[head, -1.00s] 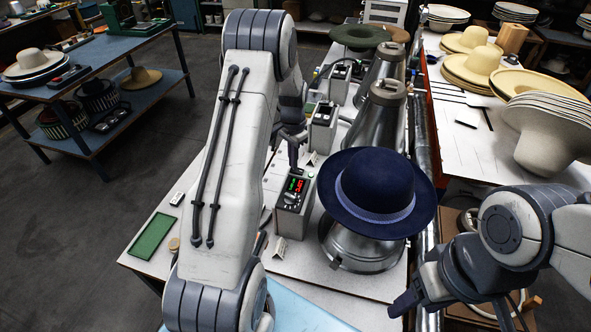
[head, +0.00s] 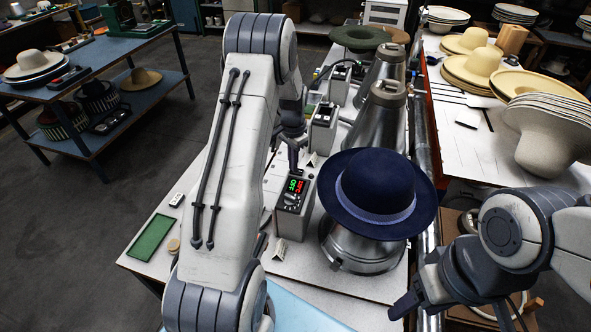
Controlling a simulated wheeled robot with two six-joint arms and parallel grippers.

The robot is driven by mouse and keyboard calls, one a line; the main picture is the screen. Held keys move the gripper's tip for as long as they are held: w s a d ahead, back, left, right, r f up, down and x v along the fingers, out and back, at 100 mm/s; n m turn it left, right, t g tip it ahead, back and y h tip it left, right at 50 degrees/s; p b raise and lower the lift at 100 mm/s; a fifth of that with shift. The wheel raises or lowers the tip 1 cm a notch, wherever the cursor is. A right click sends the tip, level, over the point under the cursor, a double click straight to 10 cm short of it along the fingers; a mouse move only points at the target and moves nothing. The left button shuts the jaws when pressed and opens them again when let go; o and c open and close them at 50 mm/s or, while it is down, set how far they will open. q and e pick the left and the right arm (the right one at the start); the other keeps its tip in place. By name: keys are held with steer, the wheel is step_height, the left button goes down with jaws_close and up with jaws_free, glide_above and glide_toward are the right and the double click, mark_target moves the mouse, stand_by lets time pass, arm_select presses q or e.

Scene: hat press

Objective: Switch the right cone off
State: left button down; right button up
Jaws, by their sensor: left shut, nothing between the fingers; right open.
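A navy felt hat (head: 374,190) sits on the nearest steel cone (head: 362,250). Beside that cone, on its left, stands a grey control box (head: 294,205) with lit green and red digits and a knob below them. Two more steel cones stand behind, the middle one (head: 382,120) bare, each with its own control box; the middle box (head: 322,128) is partly hidden. My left gripper (head: 293,162) is shut and empty, its fingertips pointing down just behind the top of the nearest box; I cannot tell whether they touch it.
My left arm hides part of the bench. A green tray (head: 151,237) lies at the bench's left edge. A side table (head: 480,150) with stacked straw hats stands on the right. The floor (head: 60,240) to the left is clear.

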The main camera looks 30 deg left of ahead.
arm_select(q)
steer(key=shift+r+p, duration=2.35)
steer(key=shift+r, duration=1.1)
steer(key=s+d+r+n+t, duration=0.1)
steer(key=s+d+r, duration=0.6)
steer(key=d, duration=0.4)
steer(key=s+d+m+b, duration=0.2)
steer(key=s+d+b, duration=0.2)
steer(key=s+d, duration=0.5)
steer(key=s+d+m+g+h+b, duration=0.1)
steer(key=s+d+m+b, duration=0.2)
steer(key=s+d, duration=0.7)
steer(key=s+b, duration=0.1)
steer(key=s, duration=0.4)
steer(key=shift+f+b, duration=0.4)
